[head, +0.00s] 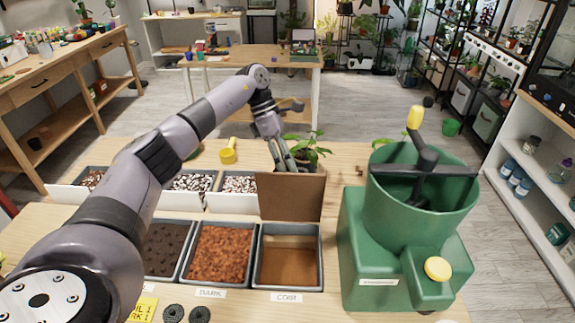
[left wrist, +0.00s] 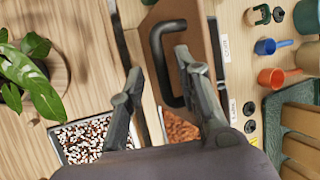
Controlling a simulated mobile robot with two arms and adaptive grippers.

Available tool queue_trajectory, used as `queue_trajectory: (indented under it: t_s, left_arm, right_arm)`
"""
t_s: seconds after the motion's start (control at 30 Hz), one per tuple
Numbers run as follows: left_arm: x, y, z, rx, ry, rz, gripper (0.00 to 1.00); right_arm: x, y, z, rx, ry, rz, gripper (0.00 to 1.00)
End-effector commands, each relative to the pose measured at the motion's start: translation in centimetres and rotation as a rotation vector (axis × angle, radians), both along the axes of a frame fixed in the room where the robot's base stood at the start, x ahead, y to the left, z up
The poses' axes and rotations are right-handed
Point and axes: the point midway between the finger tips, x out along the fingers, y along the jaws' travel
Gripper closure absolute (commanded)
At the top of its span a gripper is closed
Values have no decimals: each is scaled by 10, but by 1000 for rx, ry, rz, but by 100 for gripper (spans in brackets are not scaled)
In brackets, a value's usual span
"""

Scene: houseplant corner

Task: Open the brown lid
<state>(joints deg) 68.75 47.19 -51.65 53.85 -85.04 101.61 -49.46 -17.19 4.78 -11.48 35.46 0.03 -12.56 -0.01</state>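The brown lid (head: 290,196) stands nearly upright at the back edge of the grey bin labelled COIR (head: 290,256), whose inside is uncovered and brown. In the left wrist view the lid (left wrist: 196,25) shows its black handle (left wrist: 158,62). My left gripper (head: 285,158) is just behind the lid's top edge in the head view. In the left wrist view its fingers (left wrist: 158,62) are apart, with the handle between them in the picture; they do not look closed on it. My right gripper is in neither view.
Open bins of bark (head: 219,252) and dark soil (head: 163,250) sit left of the COIR bin. A green mixer (head: 400,250) stands to the right. A potted plant (head: 308,148) is close behind the lid, and a yellow scoop (head: 228,152) lies further left.

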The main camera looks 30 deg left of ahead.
Motion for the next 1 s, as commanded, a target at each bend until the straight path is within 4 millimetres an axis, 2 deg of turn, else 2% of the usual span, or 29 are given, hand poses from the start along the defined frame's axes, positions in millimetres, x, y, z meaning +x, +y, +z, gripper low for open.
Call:
queue_trajectory:
  t_s: [0.4,0.5,0.7,1.0]
  left_arm:
    - [6,40,74,0,-6,3,69]
    - [6,47,86,1,-3,3,69]
    - [6,54,99,1,-2,0,69]
    - [6,55,100,1,-1,-1,69]
  right_arm:
    - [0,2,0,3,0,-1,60]
    - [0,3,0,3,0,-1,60]
    - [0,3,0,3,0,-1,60]
    - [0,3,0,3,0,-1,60]
